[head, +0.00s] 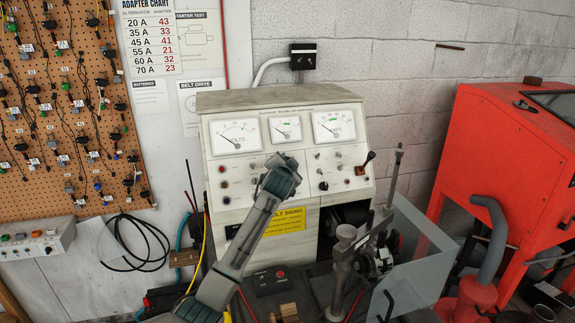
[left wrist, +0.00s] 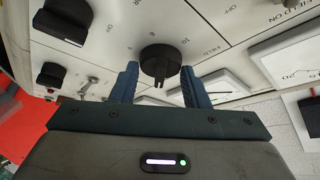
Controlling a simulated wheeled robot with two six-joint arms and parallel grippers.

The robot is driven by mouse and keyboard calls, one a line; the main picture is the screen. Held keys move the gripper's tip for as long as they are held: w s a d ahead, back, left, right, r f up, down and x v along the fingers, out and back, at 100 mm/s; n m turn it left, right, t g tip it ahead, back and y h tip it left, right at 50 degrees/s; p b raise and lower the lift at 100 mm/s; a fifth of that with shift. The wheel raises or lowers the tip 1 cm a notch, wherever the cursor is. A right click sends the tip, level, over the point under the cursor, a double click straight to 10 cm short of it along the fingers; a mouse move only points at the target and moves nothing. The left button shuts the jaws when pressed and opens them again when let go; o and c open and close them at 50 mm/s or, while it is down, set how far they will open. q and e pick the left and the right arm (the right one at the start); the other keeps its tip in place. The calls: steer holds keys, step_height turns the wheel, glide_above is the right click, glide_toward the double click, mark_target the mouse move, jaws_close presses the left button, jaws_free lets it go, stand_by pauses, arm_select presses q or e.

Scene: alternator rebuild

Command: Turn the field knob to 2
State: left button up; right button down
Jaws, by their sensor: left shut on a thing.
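The field knob (left wrist: 160,60) is a round black dial on the white panel, with numbers and the word FIELD printed around it. In the left wrist view my left gripper (left wrist: 160,76) has its two blue fingers on either side of the knob, shut on it. Which number the knob points to is not clear. In the head view my left gripper (head: 285,168) is at the front panel of the white test bench (head: 230,190), below the meters, and hides the knob. My right gripper is not in view.
Three meters (head: 286,129) sit above the controls. Other black knobs (left wrist: 60,27) and a small toggle are near the fingers. A black-knobbed lever (head: 366,162) stands at the panel's right. A metal clamp stand (head: 343,262) and a red cabinet (head: 505,150) are to the right.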

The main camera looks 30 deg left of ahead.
arm_select(q)
steer(key=o, duration=1)
steer(key=shift+c, duration=0.2)
steer(key=shift+s+d+b, duration=0.25)
steer(key=shift+s+b, duration=0.2)
steer(key=shift+s, duration=0.05)
steer(key=b+v, duration=0.4)
steer(key=v, duration=0.5)
steer(key=shift+s+d+r, duration=0.2)
steer(key=shift+s, duration=0.1)
steer(key=shift+f, duration=0.1)
